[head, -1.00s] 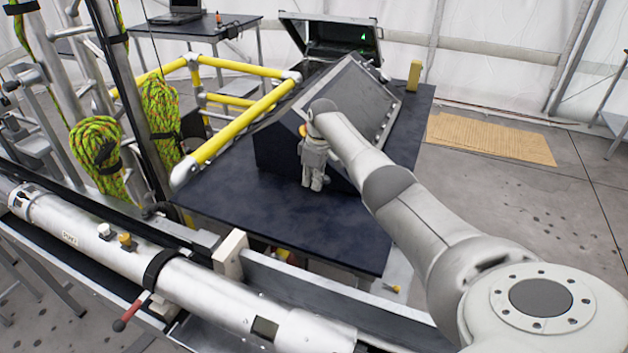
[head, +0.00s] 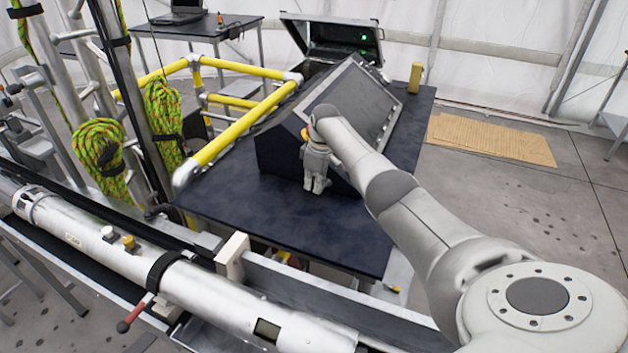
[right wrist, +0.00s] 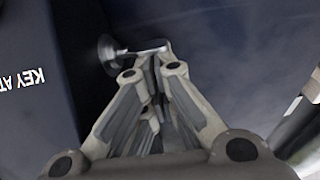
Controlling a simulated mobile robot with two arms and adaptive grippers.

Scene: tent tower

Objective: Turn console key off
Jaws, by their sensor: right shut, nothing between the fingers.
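The dark console (head: 277,151) with a sloped panel stands on a dark blue table (head: 235,205). Its front side shows in the right wrist view with white lettering "KEY AT" (right wrist: 22,79), cut off by the edge. A round metal key piece (right wrist: 108,53) with a thin bar sticks out from that side. My right gripper (head: 316,190) hangs beside this side of the console, fingers pointing down. In the right wrist view its fingertips (right wrist: 152,58) are shut and empty, at the end of the bar; I cannot tell whether they touch it. My left gripper is not in view.
Yellow railings (head: 235,127) run along the table's left side. An open case (head: 333,38) with a green light stands behind the console, and a yellow post (head: 416,77) stands at the back right. A long metal tube (head: 200,287) lies in front.

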